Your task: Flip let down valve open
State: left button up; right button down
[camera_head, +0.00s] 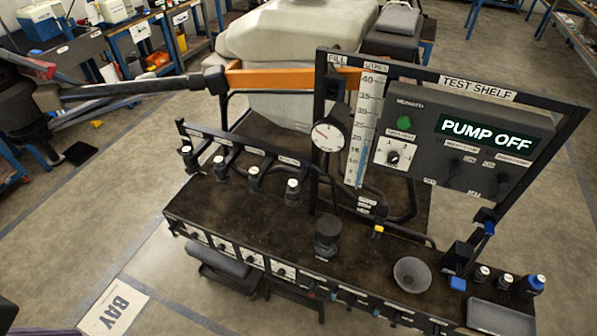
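The test shelf (478,88) is a black frame with a gauge, a sight tube and a control panel. The white sight tube (368,125) has a scale up to 40 and a blue strip in its lower part. Small labels (366,204), too small to read, sit under the tube. A small yellow part (378,230) is on the dark hose below them, and a blue part (488,229) is on the right post. I cannot tell which is the let down valve or how its handle is turned. Neither gripper shows clearly.
The panel display (487,134) reads PUMP OFF. A round gauge (328,134) hangs left of the tube. Several nozzles stand on the dark bench (270,222), with a grey cup (412,274) and grey tray (500,318). A black boom (130,88) spans the left.

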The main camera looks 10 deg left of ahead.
aim_at(312, 285)
jog(key=l+u, duration=0.2)
jog(key=k+l+u, duration=0.15)
jog(key=l, duration=0.15)
jog(key=l+u, duration=0.3)
jog(key=l, duration=0.2)
jog(key=l+u, duration=0.35)
jog(key=l, duration=0.2)
